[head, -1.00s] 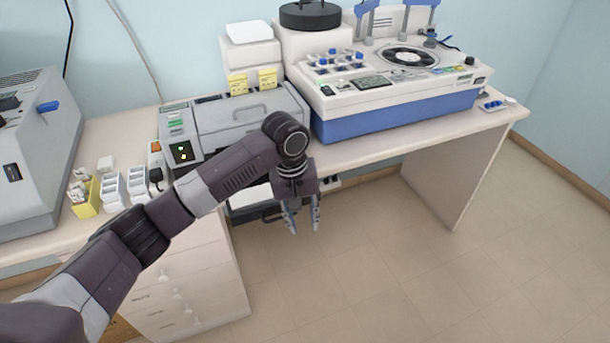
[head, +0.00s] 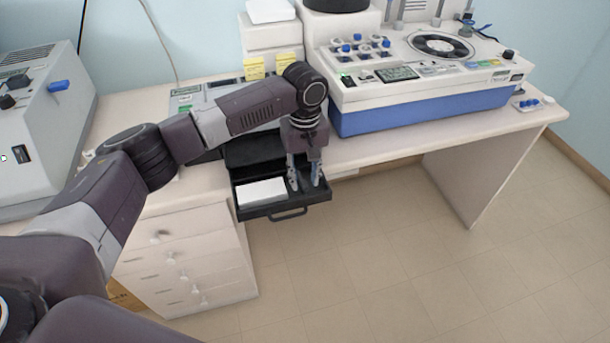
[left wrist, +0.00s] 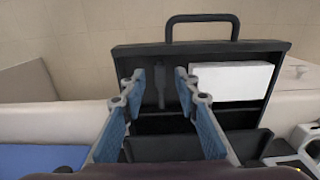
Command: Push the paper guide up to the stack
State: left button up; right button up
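The black paper tray (head: 250,213) is pulled out from the machine on the desk, with its handle toward the open floor. A white paper stack (head: 262,192) lies in its left part; it also shows in the left wrist view (left wrist: 232,82). A dark, narrow upright piece that looks like the paper guide (left wrist: 160,88) stands in the tray, apart from the stack, with bare tray floor between. My left gripper (head: 304,185) points down at the tray's right part. In the left wrist view its fingers (left wrist: 160,84) are open, one on each side of the guide; contact cannot be told.
Drawers (head: 190,250) stand below the tray's left side. A large white and blue machine (head: 420,112) sits on the desk at the right, and a grey machine (head: 40,130) at the left. The floor (head: 390,250) in front is clear.

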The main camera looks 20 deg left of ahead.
pick_arm(q)
jog(key=shift+f, duration=0.3)
jog(key=shift+s+r, duration=0.1)
jog(key=shift+s, duration=0.05)
grip_shut()
